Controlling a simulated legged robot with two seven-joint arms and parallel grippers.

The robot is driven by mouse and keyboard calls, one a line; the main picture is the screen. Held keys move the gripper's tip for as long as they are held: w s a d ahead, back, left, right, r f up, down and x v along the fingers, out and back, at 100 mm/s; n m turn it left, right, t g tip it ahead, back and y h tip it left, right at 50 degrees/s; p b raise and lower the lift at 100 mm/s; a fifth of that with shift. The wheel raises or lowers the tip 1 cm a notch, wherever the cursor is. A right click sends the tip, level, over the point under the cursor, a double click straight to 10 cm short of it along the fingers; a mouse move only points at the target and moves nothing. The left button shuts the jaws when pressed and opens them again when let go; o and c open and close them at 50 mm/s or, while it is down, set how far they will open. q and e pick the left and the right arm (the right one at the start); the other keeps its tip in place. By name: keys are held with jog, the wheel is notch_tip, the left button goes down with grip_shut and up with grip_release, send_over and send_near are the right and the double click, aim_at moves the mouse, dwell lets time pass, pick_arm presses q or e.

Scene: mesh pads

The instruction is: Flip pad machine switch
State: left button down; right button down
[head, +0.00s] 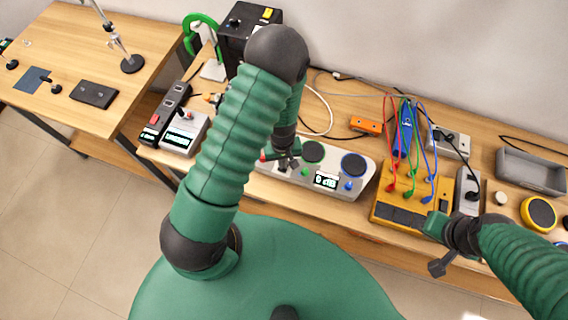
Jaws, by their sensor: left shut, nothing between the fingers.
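The pad machine (338,190) is a long light-grey box on the bench, with dark round pads on top. It has a small lit display (325,180), a green knob (304,173) and a blue knob (349,186) on its front. My left gripper (286,163) is shut and empty, pointing down over the machine's left end. It hides part of that end, and a small red part (264,157) shows beside it. I cannot tell whether the gripper touches the machine or which part is the switch.
A yellow box (400,212) with red and blue cables stands right of the machine. A grey meter (183,134) and a black power strip (164,118) lie to the left. An orange block (366,124) lies behind. A grey tray (530,172) is at the far right.

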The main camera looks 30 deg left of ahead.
pick_arm(q)
jog(key=shift+a+f+b, duration=0.1)
jog(key=shift+f+b, duration=0.4)
jog(key=shift+f, duration=0.1)
notch_tip(320, 180, up, 7)
jog(key=p, duration=0.6)
dwell(0.6)
jog(key=s+d+r+m+t+b, duration=0.2)
jog(key=s+d+r+m+b, duration=0.2)
jog(key=r+m+b, duration=0.4)
jog(key=b, duration=0.4)
jog(key=shift+s+d+r+m+t+b, duration=0.2)
jog(key=shift+m+t+b, duration=0.1)
jog(key=shift+m+b, duration=0.1)
jog(key=shift+s, duration=0.1)
